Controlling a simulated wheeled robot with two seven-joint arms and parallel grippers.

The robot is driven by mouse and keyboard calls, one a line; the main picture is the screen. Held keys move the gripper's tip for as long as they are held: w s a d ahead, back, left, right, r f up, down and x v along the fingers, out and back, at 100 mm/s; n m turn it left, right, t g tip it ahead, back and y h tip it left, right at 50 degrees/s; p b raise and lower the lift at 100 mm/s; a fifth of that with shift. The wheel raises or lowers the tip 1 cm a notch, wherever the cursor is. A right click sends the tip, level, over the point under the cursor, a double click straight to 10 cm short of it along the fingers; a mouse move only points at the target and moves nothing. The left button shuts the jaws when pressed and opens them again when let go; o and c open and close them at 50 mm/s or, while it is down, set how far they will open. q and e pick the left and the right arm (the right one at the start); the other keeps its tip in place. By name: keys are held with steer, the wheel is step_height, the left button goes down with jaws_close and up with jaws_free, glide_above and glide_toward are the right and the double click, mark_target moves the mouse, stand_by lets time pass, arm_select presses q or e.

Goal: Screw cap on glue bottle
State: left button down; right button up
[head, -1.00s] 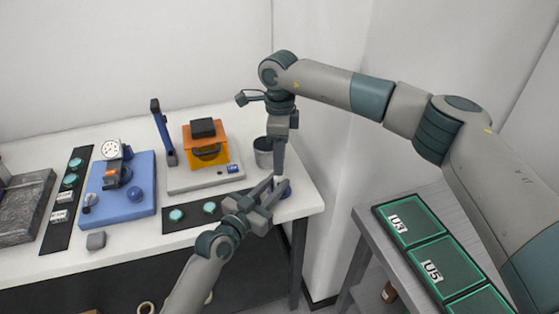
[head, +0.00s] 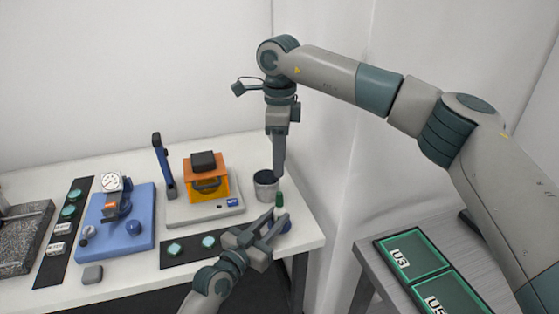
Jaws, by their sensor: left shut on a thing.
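The glue bottle (head: 279,212) is a small pale shape at the right front of the table, mostly hidden by the fingers around it. A green cap-like piece (head: 279,199) stands upright at its top; whether it is fully seated is too small to tell. My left gripper (head: 275,220) reaches in from below and is shut on the bottle. My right gripper (head: 279,174) points straight down just above the green piece, with a small gap between them. Its fingers show edge-on, so its opening is hidden, and nothing shows hanging from its tip.
A grey metal cup (head: 266,186) stands close behind the bottle. A blue round object (head: 286,226) is at the table edge. Green trays (head: 418,257) are on the right-hand table.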

mark_target(279, 193)
arm_select(q)
steer(key=c, duration=1.4)
jaws_free()
steer(key=shift+s+a, duration=0.1)
arm_select(e)
step_height(279, 193, down, 3)
steer(key=b, duration=0.3)
arm_select(q)
steer(key=shift+v, duration=8.55)
arm_select(e)
steer(key=shift+f, duration=0.15)
arm_select(q)
steer(key=shift+a, duration=0.1)
